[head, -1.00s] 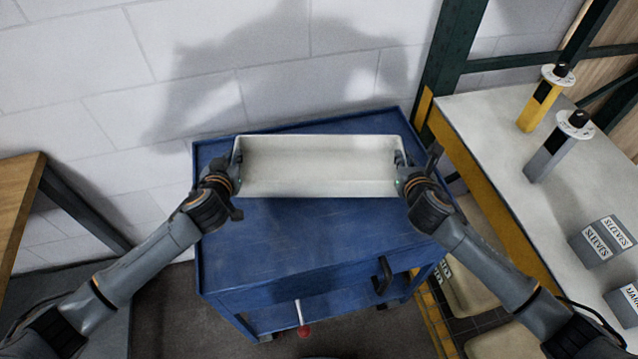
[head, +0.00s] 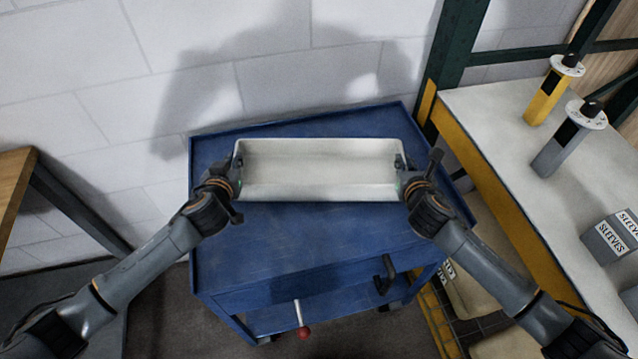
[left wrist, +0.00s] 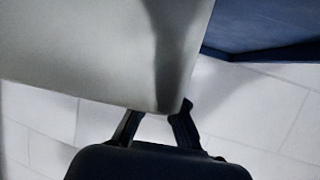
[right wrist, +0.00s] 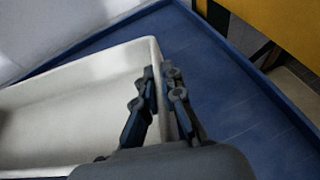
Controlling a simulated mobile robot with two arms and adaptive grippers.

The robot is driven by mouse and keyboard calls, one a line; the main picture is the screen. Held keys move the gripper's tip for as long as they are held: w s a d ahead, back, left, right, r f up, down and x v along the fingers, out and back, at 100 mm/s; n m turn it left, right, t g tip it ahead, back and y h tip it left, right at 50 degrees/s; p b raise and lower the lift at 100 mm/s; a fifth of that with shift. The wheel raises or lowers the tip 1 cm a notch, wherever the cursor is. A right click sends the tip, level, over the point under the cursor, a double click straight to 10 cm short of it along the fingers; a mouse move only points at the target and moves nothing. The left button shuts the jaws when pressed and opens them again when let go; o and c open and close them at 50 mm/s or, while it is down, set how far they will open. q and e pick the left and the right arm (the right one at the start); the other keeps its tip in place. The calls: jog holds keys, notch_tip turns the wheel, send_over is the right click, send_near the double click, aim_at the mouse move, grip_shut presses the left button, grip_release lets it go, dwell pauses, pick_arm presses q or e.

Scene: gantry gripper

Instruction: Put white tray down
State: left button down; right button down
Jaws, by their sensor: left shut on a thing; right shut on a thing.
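The white tray (head: 318,168) is a long open box, level and empty, over the top of the blue cart (head: 300,245). My left gripper (head: 234,172) is shut on its left end wall; the left wrist view shows the tray's pale surface (left wrist: 90,45) by the fingers (left wrist: 158,122). My right gripper (head: 404,165) is shut on its right end wall; in the right wrist view the fingers (right wrist: 160,95) straddle the wall of the tray (right wrist: 70,110). The tray's underside is hidden, so I cannot tell whether it touches the cart.
A white wall (head: 200,60) stands behind the cart. A wooden table (head: 14,190) is at the left. At the right, a yellow-edged bench (head: 545,190) holds a yellow post (head: 546,95), a grey post (head: 562,145) and a sleeves box (head: 615,240). The cart's front top is clear.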

pick_arm(q)
jog(key=shift+f+b, duration=0.45)
jog(key=shift+f, duration=0.2)
pick_arm(e)
jog(key=shift+f, duration=0.65)
pick_arm(q)
jog(key=c, duration=1.5)
grip_release()
jog(key=shift+r, duration=0.15)
pick_arm(e)
jog(key=c, duration=1.5)
grip_release()
jog(key=shift+r, duration=0.15)
jog(key=shift+s, duration=0.2)
pick_arm(q)
jog(key=v, duration=1.2)
pick_arm(e)
jog(key=v, duration=1.1)
jog(key=shift+s+r, duration=0.15)
jog(key=shift+s, duration=0.2)
pick_arm(q)
jog(key=shift+s, duration=0.1)
